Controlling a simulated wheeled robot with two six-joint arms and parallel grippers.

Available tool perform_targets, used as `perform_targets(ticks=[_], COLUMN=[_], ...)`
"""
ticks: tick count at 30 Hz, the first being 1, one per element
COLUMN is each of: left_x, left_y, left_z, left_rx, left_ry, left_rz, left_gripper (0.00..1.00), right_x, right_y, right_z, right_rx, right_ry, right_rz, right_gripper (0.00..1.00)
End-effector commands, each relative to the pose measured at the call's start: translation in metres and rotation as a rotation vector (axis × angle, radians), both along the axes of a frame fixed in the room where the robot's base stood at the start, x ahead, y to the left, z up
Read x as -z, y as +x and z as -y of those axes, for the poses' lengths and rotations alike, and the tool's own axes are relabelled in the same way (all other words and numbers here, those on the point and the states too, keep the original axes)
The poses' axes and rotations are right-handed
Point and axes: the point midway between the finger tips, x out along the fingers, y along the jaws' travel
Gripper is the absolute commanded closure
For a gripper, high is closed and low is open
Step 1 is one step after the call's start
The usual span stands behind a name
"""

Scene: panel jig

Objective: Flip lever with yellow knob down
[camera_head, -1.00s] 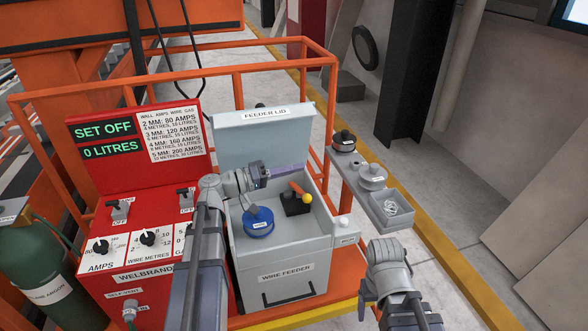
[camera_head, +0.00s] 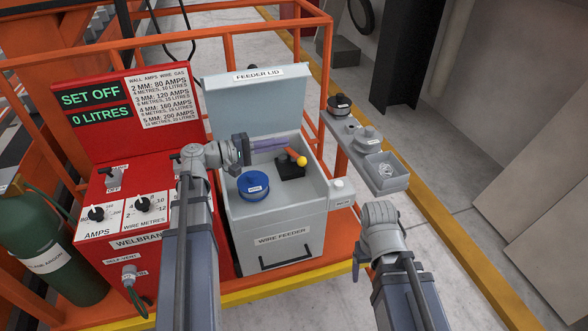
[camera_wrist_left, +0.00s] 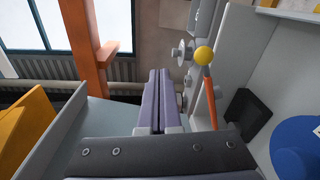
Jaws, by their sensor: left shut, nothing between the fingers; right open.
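The lever is an orange arm (camera_head: 291,152) ending in a yellow knob (camera_head: 302,161), on a black base (camera_head: 290,168) inside the wire feeder box (camera_head: 275,225). The arm slants, knob toward the right and front. My left gripper (camera_head: 288,143) is shut and empty, its purple-grey fingers reaching over the box just behind the lever. In the left wrist view the shut fingers (camera_wrist_left: 158,75) lie left of the yellow knob (camera_wrist_left: 204,55) and orange arm (camera_wrist_left: 210,98), with a visible gap. My right gripper (camera_head: 358,268) is low beside the box, its fingers mostly hidden by my wrist.
A blue spool (camera_head: 253,185) sits in the box, left of the lever. The raised feeder lid (camera_head: 255,103) stands behind. The red welder panel (camera_head: 130,150) is at left. A side shelf (camera_head: 350,155) with small parts and a tray (camera_head: 385,180) is at right.

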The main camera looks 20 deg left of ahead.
Motion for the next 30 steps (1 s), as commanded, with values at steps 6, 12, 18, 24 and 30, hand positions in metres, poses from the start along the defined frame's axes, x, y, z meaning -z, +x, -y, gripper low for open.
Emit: perform_targets(ticks=[6,12,18,24,30], left_x=[0.029,0.051,0.065,0.071,0.071], left_y=[-0.015,-0.027,-0.037,-0.041,-0.041], left_z=[-0.014,-0.026,-0.034,-0.038,-0.038], left_rx=[-0.034,-0.083,-0.13,-0.157,-0.161], left_ry=[-0.215,-0.403,-0.543,-0.609,-0.621], left_rz=[-0.383,-0.713,-0.949,-1.061,-1.079], left_gripper=[1.0,1.0,1.0,1.0,1.0], right_x=[0.016,0.026,0.033,0.035,0.035], right_y=[0.0,0.0,0.0,0.0,0.0], right_z=[0.0,0.0,0.0,0.0,0.0], right_rx=[0.0,0.0,0.0,0.0,0.0], right_ry=[0.0,0.0,0.0,0.0,0.0], right_rz=[0.0,0.0,0.0,0.0,0.0], right_gripper=[0.24,0.24,0.24,0.24,0.24])
